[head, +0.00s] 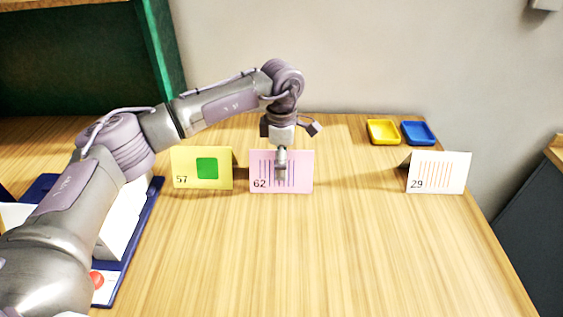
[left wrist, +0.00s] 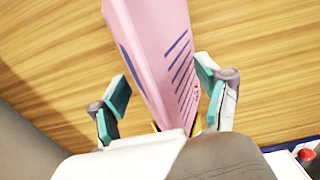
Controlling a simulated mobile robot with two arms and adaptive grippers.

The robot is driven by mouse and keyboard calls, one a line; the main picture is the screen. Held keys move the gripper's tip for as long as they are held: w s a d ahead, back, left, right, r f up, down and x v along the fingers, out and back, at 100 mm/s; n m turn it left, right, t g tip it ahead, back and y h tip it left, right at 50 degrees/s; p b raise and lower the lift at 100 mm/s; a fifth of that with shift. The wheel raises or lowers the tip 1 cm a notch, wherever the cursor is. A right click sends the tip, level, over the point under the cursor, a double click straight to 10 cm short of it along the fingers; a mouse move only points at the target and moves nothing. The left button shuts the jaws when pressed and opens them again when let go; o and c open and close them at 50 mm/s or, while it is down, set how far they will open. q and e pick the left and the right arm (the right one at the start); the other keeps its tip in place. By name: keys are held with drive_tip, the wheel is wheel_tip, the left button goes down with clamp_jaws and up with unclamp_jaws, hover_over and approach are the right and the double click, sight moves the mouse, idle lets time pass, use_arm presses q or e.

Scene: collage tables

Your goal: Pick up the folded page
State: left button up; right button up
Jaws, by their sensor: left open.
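A pink folded page (head: 301,172) marked 62, with dark stripes, stands like a tent on the wooden table in the head view. My left gripper (head: 281,165) points down over it, with one finger in front of its striped face; the far finger is hidden. In the left wrist view, the pink page (left wrist: 160,50) runs between the two teal-padded fingers of my left gripper (left wrist: 166,95), with gaps showing at the sides. A yellow folded page (head: 181,168) marked 57 stands to the left. A white folded page (head: 438,173) marked 29 stands to the right. My right gripper is not in view.
A small yellow tray (head: 383,132) and a blue tray (head: 418,133) sit at the back right. A dark blue tray (head: 139,223) with white items lies at left, partly behind my arm. A green shelf (head: 165,50) stands back left. The front middle table is clear.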

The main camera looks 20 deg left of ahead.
use_arm(q)
drive_tip(key=shift+f, duration=0.2)
drive_tip(key=c, duration=0.6)
drive_tip(key=shift+r, duration=0.15)
